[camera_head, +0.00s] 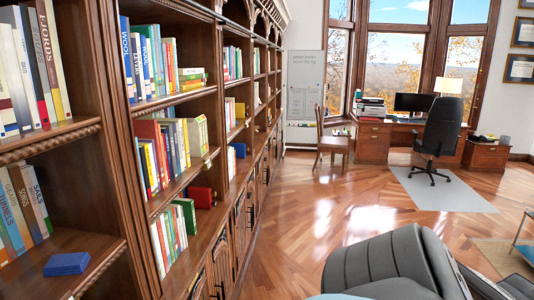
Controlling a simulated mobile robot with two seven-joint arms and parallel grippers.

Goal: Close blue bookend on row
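A dark blue, low block-like object (67,263) rests on the lower left shelf near its front edge. It is the likeliest blue bookend, but its exact shape is hard to tell. A row of books (20,212) stands on the same shelf to its left, some leaning. A stretch of bare shelf lies between the row and the blue object, so they are apart. Neither of my grippers is in view.
The tall wooden bookcase (110,120) runs along the left, with more book rows and a red block (200,197) farther along. A grey armchair (395,262) stands at the front right. A desk (385,130), office chair (440,135) and wooden chair (333,140) are far back. The middle floor is clear.

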